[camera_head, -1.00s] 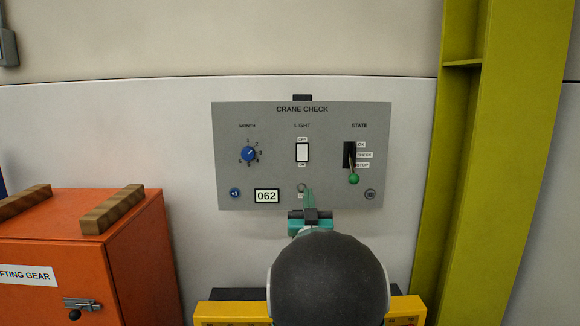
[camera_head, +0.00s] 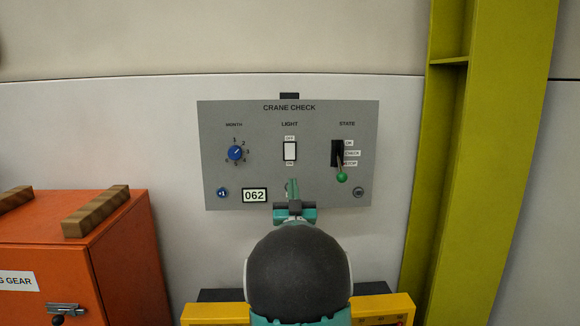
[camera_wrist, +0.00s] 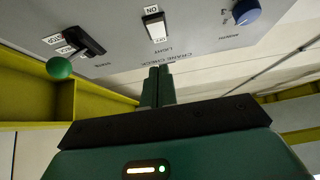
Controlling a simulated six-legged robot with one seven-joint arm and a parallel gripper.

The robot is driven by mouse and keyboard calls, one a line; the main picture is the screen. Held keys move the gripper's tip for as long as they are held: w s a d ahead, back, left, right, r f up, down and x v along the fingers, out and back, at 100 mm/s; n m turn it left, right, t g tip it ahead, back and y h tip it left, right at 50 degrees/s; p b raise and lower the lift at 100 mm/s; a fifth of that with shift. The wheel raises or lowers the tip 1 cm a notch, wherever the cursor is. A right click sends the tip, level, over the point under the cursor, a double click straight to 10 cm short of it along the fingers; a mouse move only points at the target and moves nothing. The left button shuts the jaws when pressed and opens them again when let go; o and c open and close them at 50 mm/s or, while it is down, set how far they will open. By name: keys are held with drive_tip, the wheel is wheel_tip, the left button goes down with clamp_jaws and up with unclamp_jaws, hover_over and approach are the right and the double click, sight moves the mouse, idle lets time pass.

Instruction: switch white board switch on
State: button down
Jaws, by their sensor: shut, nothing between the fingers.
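The white rocker switch (camera_head: 290,151) sits under the LIGHT label on a grey CRANE CHECK panel (camera_head: 225,120), with OFF marked above it and ON below. In the wrist view the panel looks inverted, and the white switch (camera_wrist: 155,25) stands beyond the fingertips. My gripper (camera_head: 292,184) is shut and empty, below the switch in the head view, in front of the panel's lower middle. In the wrist view my fingers (camera_wrist: 157,72) point towards the panel, apart from the switch. Which way the rocker is tilted is too small to tell.
A blue MONTH knob (camera_head: 235,153) is left of the switch; a green-tipped STATE lever (camera_head: 342,176) is right. A small display (camera_head: 254,195) reads 062. An orange cabinet (camera_head: 120,250) stands left and a yellow-green column (camera_head: 445,160) right.

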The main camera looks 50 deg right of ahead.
sight(290, 156)
drive_tip(key=x, duration=0.3)
drive_tip(key=f+x, duration=0.1)
drive_tip(key=x, duration=0.2)
drive_tip(key=w+d+f+x, duration=0.1)
drive_tip(key=x, duration=0.2)
drive_tip(key=shift+w+d+r, duration=0.15)
drive_tip(key=shift+d+r, duration=0.1)
drive_tip(key=shift+w+d, duration=0.2)
drive_tip(key=shift+d, duration=0.1)
drive_tip(key=shift+w+d+f+t+h, duration=0.2)
drive_tip(key=shift+w+d+t+h, duration=0.05)
drive_tip(key=shift+d+t+h, duration=0.05)
drive_tip(key=shift+s+a+r, duration=0.1)
